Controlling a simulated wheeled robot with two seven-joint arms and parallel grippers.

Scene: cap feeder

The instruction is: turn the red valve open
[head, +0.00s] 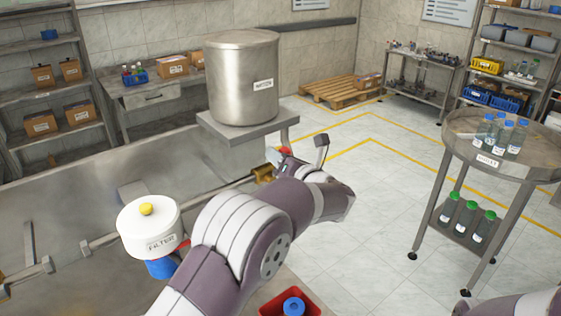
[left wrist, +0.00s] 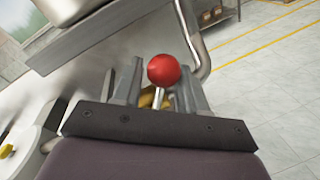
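The red valve shows in the head view as a small red knob (head: 285,150) near a brass valve body (head: 263,173) on the pipe, below the metal water tank (head: 240,85). In the left wrist view the knob is a red ball (left wrist: 164,70) on a thin pale stem, with a little brass (left wrist: 150,99) behind it. My left gripper (head: 301,153) is at the valve, its fingers open on either side of the stem and ball, with gaps showing. My arm hides part of the pipe. My right gripper is out of view.
A white filter (head: 150,228) with a yellow knob stands on the pipe at left. A red bin (head: 274,303) holds a blue-capped item at the bottom. A round table (head: 530,160) with bottles stands at right. The tiled floor between is clear.

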